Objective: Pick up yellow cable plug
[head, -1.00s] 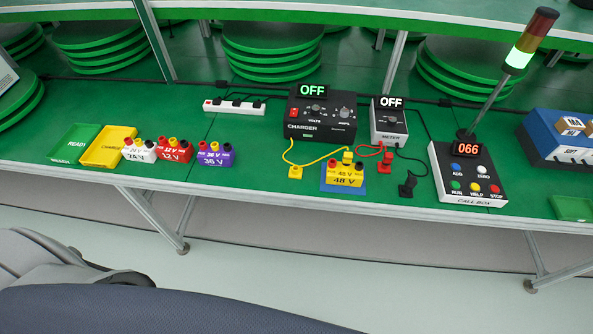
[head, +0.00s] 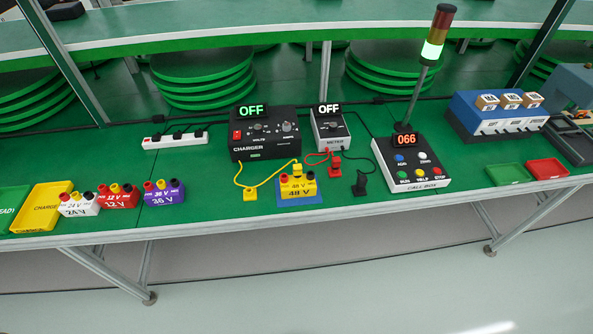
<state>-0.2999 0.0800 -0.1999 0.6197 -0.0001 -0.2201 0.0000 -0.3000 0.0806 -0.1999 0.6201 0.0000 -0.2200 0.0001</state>
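A yellow cable plug (head: 250,195) lies on the green bench in front of the charger (head: 264,140). A yellow cable (head: 240,177) runs from it up toward the charger. A second yellow plug (head: 297,170) sits at the back of the yellow 48 V battery block (head: 299,189), apparently on or just behind it; I cannot tell which. The 48 V block stands on a blue pad (head: 318,200). Neither of my grippers is in view.
Right of the 48 V block are a red plug (head: 335,165), a black plug (head: 360,186), the meter (head: 331,134) and the call box (head: 411,170). White, red and purple (head: 164,193) batteries stand to the left. Bench between purple battery and yellow plug is clear.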

